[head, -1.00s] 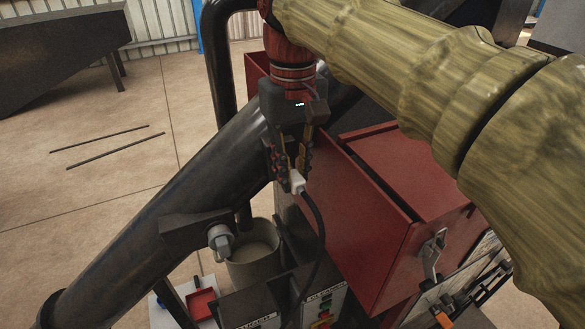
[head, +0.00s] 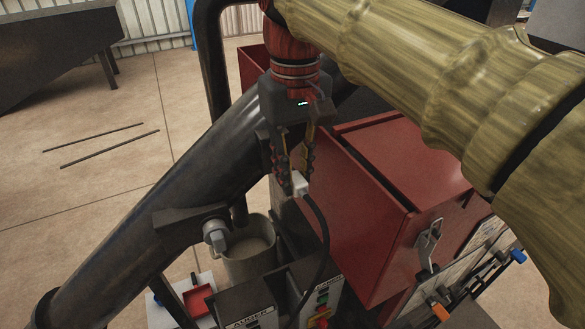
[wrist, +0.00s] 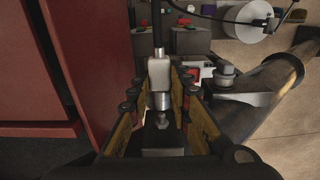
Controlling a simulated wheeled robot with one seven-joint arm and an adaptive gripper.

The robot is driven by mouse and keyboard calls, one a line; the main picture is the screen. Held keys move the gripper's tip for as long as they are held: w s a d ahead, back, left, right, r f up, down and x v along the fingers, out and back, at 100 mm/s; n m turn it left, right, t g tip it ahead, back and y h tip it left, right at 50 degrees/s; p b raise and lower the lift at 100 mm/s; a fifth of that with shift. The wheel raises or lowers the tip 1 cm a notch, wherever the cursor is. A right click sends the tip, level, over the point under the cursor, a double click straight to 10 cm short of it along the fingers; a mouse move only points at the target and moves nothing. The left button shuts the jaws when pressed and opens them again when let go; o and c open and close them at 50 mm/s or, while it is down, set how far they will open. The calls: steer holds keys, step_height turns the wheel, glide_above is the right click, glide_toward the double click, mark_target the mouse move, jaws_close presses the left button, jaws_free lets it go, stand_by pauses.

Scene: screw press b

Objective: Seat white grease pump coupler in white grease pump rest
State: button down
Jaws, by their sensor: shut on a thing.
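My gripper (head: 292,184) points down beside the red box and is shut on the white grease pump coupler (head: 299,185). The coupler also shows between the fingers in the wrist view (wrist: 159,77), a white block with a metal end. A black hose runs from it downward past the labelled panels. The white rest cannot be told for sure in either view. In the wrist view a small metal fitting on a dark block (wrist: 161,120) shows in line with the coupler's metal end; I cannot tell whether they touch.
A red box (head: 370,215) with a latch stands close right of my gripper. A big dark pipe (head: 150,210) slants past on the left. A pale bucket (head: 250,250) hangs below. Labelled panels (head: 322,300) with buttons stand at the bottom.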

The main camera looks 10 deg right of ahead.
steer(key=shift+s, duration=0.1)
stand_by(0.3)
steer(key=shift+s+d, duration=0.2)
steer(key=shift+s, duration=0.5)
stand_by(0.9)
